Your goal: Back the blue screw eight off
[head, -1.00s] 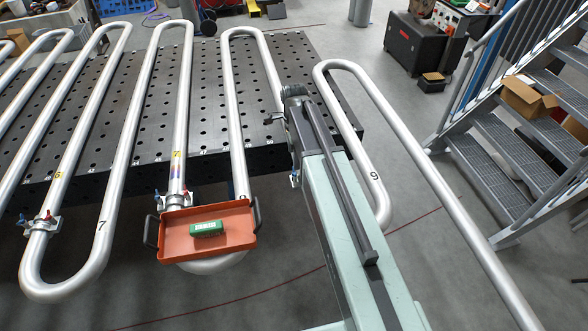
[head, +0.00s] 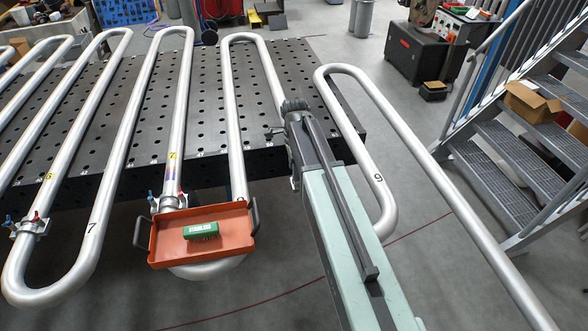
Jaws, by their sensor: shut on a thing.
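My arm runs up from the bottom right, and its dark end covers part of the tube row. My jaws are hidden behind that arm end, so I cannot see what they are on. Silver tubes loop across the bench. A clamp with a blue and a red screw (head: 168,203) sits on the loop behind the orange tray, below a yellow tag that seems to read 7. Another such clamp (head: 30,226) is at far left, near a yellow 6. I cannot make out a tag 8 or its blue screw; a small bit of hardware (head: 295,182) peeks out left of my arm.
The orange tray (head: 160,262), with dark handles and a green block (head: 202,230), sits over a tube bend left of my arm. The perforated bench (head: 200,110) lies behind. A tube marked 9 (head: 378,181) is close right. Metal stairs (head: 510,160) stand further right.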

